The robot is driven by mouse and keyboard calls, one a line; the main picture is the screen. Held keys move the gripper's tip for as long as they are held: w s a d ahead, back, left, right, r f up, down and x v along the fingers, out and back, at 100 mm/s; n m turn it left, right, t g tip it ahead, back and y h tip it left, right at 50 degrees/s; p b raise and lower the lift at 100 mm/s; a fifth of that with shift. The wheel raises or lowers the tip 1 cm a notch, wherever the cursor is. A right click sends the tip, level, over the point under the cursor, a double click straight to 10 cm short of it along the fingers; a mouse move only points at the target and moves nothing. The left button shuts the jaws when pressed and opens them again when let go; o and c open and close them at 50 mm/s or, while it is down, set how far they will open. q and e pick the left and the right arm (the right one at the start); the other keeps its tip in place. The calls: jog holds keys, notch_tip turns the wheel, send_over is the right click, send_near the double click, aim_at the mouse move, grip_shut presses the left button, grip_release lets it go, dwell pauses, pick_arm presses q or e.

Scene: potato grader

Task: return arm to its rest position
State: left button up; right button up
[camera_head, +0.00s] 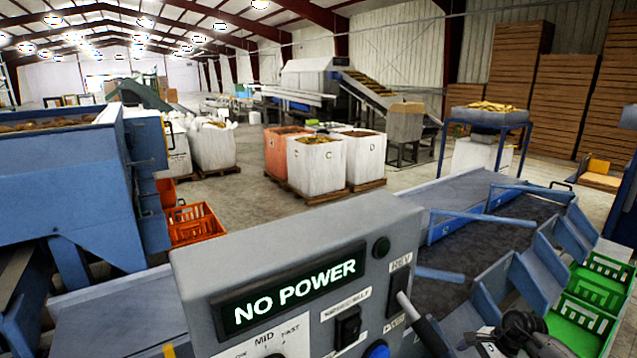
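Part of my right gripper (488,341) shows at the bottom right edge, dark and partly cut off by the frame. My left gripper is not in view. The panel's display (290,290) reads "NO POWER". A black rocker switch (347,327) and a blue button (378,350) are below it.
A conveyor belt (470,240) with blue side plates runs behind the panel. Green crates (585,315) stand at the right, close to my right arm. A blue hopper (60,180) and orange crates (195,225) are at the left. White boxes (318,165) stand on the open floor behind.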

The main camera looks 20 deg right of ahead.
jog(key=s+a+r+m+t, duration=0.2)
jog(key=a+r+m+t, duration=0.1)
jog(key=a+m+t, duration=1.3)
jog(key=s+d+f+m+g+h, duration=0.1)
jog(key=s+f+m+g+h, duration=0.35)
jog(key=s+m, duration=1.05)
jog(key=s+d+f+m+g+h, duration=0.15)
jog(key=s+m+g+h, duration=0.45)
jog(key=s+m+g, duration=0.65)
jog(key=s+a+f+m+t+y, duration=0.1)
jog(key=s+a+f+m+y, duration=0.15)
jog(key=a, duration=0.35)
jog(key=s+a+f+m+y, duration=0.1)
jog(key=a+m, duration=0.2)
jog(key=a, duration=0.3)
jog(key=s+a+f+m+t+y, duration=0.1)
jog(key=s+a+f+m+y, duration=0.15)
jog(key=a, duration=0.35)
notch_tip(320, 180, up, 37)
jog(key=p, duration=3.6)
jog(key=shift+d, duration=0.15)
